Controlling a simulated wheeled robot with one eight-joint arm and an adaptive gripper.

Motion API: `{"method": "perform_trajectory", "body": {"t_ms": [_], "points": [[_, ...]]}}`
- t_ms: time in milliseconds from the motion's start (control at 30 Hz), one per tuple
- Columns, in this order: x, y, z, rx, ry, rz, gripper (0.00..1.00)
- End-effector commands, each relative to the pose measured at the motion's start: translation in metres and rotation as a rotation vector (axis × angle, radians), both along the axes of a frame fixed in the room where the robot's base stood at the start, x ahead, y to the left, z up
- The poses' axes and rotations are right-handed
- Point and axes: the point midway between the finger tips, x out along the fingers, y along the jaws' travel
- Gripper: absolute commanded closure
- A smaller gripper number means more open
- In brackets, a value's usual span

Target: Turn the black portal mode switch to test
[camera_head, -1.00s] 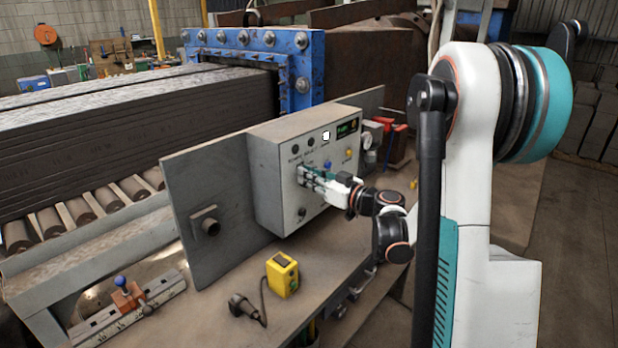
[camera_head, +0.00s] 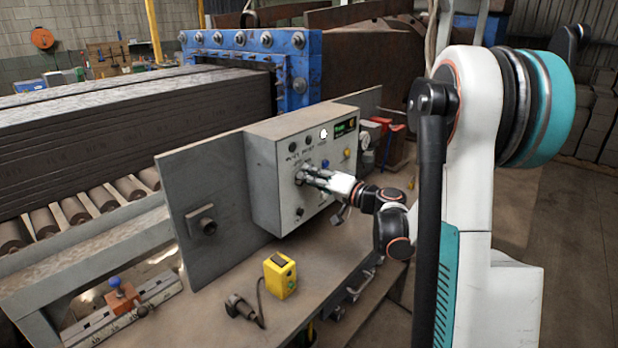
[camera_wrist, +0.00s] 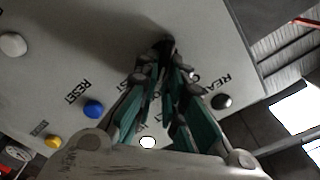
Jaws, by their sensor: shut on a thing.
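The grey control box (camera_head: 262,165) stands upright on the bench, with its front face to the right. My gripper (camera_head: 304,176) is at the left part of this face, level with it and touching or nearly touching. In the wrist view the dark fingers with teal sides (camera_wrist: 168,48) converge on a small dark knob, the black mode switch (camera_wrist: 168,42), and are shut on it. The fingers cover most of the switch, so I cannot tell which position it points to.
A blue button (camera_wrist: 93,109) labelled RESET, a yellow button (camera_wrist: 53,142), a white lit lamp (camera_wrist: 148,142) and a black knob (camera_wrist: 221,101) surround the fingers. A yellow box (camera_head: 280,275) and a black plug (camera_head: 240,306) lie on the bench below.

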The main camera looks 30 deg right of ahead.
Motion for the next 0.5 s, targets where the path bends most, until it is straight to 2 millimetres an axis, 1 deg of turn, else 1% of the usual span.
{"method": "perform_trajectory", "body": {"t_ms": [200, 500], "points": [[0.0005, -0.0026, -0.0046, 0.191, 0.07, -0.001, 1.0], [0.001, -0.004, -0.0092, 0.43, 0.157, -0.001, 1.0]]}}
